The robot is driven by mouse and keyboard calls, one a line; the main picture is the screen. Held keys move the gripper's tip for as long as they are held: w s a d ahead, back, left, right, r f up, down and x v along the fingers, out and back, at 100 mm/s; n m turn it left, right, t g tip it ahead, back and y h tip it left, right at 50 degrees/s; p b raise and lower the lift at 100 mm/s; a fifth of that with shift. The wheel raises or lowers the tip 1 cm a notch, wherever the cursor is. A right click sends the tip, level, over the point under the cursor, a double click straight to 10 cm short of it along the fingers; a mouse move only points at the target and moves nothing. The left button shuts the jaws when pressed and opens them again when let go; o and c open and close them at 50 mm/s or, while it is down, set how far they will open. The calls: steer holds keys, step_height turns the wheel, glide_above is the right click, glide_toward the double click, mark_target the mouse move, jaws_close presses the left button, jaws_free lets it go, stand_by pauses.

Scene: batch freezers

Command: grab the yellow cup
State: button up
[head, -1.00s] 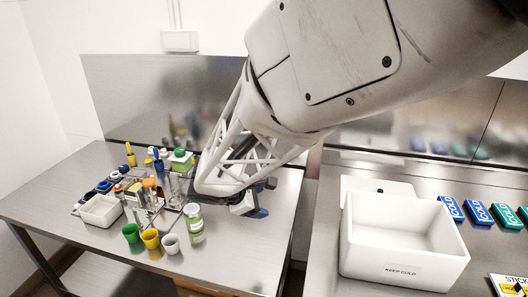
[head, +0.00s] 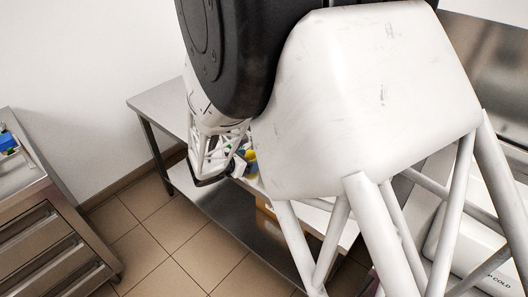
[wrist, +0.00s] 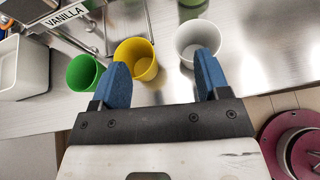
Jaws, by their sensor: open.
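The yellow cup (wrist: 141,52) stands open-topped near the edge of the steel table, between the green cup (wrist: 82,72) on its left and the white cup (wrist: 198,38) on its right. My gripper (wrist: 164,82) is open and empty, with blue fingertips. In the wrist view the left fingertip overlaps the yellow cup's lower left side and the right one overlaps the white cup; I cannot tell whether they touch. In the head view my arm hides most of the table; a bit of yellow, likely the yellow cup (head: 251,156), shows beside my gripper (head: 240,162).
A white bin (wrist: 25,68) and a wire rack with a VANILLA label (wrist: 68,14) stand left of and behind the cups. A green container (wrist: 191,7) is behind the white cup. A dark red round object (wrist: 294,145) lies lower, beyond the table edge. A drawer cabinet (head: 55,235) stands far left.

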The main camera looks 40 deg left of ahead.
steer(key=shift+n+y, duration=0.4)
steer(key=shift+n, duration=0.3)
steer(key=s+a+f, duration=0.2)
steer(key=a, duration=0.1)
steer(key=shift+s+a, duration=0.15)
steer(key=shift+s, duration=0.1)
steer(key=shift+w, duration=0.1)
steer(key=shift+x, duration=1.25)
steer(key=shift+w, duration=0.1)
steer(key=shift+x, duration=2.55)
steer(key=shift+r, duration=0.1)
steer(key=c, duration=0.7)
